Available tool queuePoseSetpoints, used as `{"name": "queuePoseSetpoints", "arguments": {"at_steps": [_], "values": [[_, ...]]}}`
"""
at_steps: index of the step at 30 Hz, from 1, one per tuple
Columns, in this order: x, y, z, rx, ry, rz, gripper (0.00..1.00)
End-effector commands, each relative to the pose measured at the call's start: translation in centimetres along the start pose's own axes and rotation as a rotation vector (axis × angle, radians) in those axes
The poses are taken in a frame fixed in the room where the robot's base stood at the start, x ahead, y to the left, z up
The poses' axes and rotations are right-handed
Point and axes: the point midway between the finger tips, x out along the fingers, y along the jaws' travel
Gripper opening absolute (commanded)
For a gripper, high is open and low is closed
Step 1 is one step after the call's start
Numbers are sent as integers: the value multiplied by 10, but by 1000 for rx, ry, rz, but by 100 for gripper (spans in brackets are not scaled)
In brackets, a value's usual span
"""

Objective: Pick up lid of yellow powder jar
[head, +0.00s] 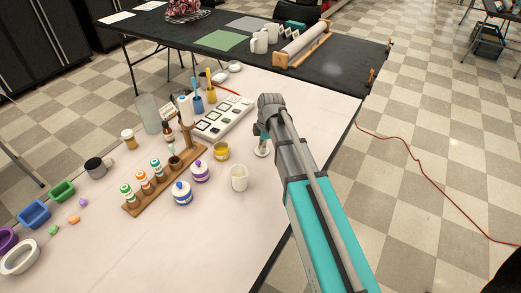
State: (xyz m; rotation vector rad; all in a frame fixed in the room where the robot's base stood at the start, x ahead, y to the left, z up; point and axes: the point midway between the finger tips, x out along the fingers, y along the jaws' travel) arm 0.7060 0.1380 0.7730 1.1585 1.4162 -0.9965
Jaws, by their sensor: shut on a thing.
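The yellow powder jar (222,151) stands on the pale table, with its top open and yellow showing inside. My gripper (263,139) is to the right of the jar and a little beyond it. It is shut on a small pale round piece, the lid (262,152), which hangs below the fingers. The lid is apart from the jar. The arm partly hides the fingers, and I cannot tell how high the lid is above the table.
A white cup (239,178) stands in front of the jar. A purple-banded jar (199,171) and a blue-banded jar (182,193) are to the left, by a wooden rack (135,203) of small bottles. A white palette tray (222,118) lies behind. The table's right front is clear.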

Motion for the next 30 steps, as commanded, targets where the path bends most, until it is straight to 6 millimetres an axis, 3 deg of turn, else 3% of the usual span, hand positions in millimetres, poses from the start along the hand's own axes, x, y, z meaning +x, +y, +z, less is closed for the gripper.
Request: {"name": "queuePoseSetpoints", "arguments": {"at_steps": [11,22,30], "values": [[-7,0,-1,0,0,0,2],[-36,0,-6,0,0,0,2],[-67,-28,-8,0,0,0,2]]}}
